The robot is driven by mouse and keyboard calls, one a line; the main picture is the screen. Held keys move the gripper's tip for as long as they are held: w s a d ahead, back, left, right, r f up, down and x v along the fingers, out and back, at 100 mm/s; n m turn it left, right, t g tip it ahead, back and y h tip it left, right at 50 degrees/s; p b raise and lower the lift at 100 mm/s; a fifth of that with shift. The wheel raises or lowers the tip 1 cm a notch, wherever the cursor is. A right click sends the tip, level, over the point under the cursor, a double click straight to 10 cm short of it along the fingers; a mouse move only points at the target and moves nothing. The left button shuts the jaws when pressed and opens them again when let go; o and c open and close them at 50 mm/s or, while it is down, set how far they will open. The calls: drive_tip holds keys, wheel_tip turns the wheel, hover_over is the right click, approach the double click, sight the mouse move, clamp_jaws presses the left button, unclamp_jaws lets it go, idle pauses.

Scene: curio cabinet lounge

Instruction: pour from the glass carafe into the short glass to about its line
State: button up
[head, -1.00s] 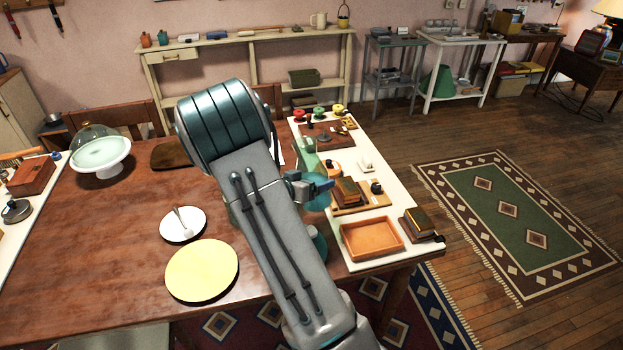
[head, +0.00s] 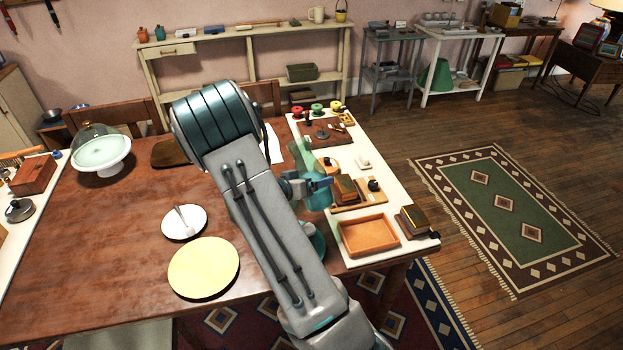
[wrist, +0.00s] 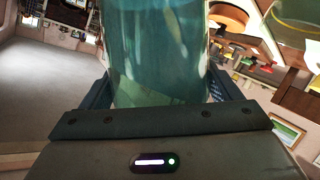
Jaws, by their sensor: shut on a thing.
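The glass carafe (head: 319,198) holds teal liquid and is in my gripper (head: 318,184), above the right part of the table. Its pale green neck leans up and to the left in the head view, so it looks tilted. In the wrist view the carafe (wrist: 158,50) fills the space between the two fingers, which are shut on its sides. My arm covers part of the table to its left. I cannot make out the short glass in either view, nor whether any liquid is flowing.
A white runner (head: 405,249) carries an orange tray (head: 368,236), dark books (head: 415,221), a wooden board with a book and small items, and coloured spools. A yellow plate (head: 203,267), a white plate (head: 172,227) and a domed cake stand (head: 100,168) stand left of my arm.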

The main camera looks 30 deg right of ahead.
sight(318, 196)
drive_tip(key=shift+s+n+p, duration=0.1)
drive_tip(key=shift+n+p, duration=0.4)
drive_tip(key=shift+p, duration=0.15)
drive_tip(key=shift+s+d+f+n+g+h+p, duration=0.1)
drive_tip(key=shift+s+f+n+g+h+p, duration=0.1)
drive_tip(key=shift+n+g+p, duration=0.2)
drive_tip(key=shift+s+d+f+n+g+h+p, duration=0.1)
drive_tip(key=shift+s+n+g+h+p, duration=0.15)
drive_tip(key=shift+n+p, duration=0.2)
drive_tip(key=shift+s+d+f+n+g+p, duration=0.1)
drive_tip(key=shift+s+f+n+g+p, duration=0.3)
drive_tip(key=shift+n+p, duration=0.65)
drive_tip(key=shift+s+f+n+g+h+p, duration=0.2)
drive_tip(key=shift+f+n+g+h+p, duration=0.15)
drive_tip(key=shift+f+n+p, duration=0.35)
drive_tip(key=shift+f+n, duration=0.3)
drive_tip(key=shift+n, duration=0.2)
drive_tip(key=shift+s+h, duration=0.15)
drive_tip(key=shift+h, duration=0.15)
drive_tip(key=shift+f+n+g, duration=0.5)
drive_tip(key=shift+f+n, duration=0.25)
drive_tip(key=shift+n, duration=0.25)
idle(2.1)
idle(0.3)
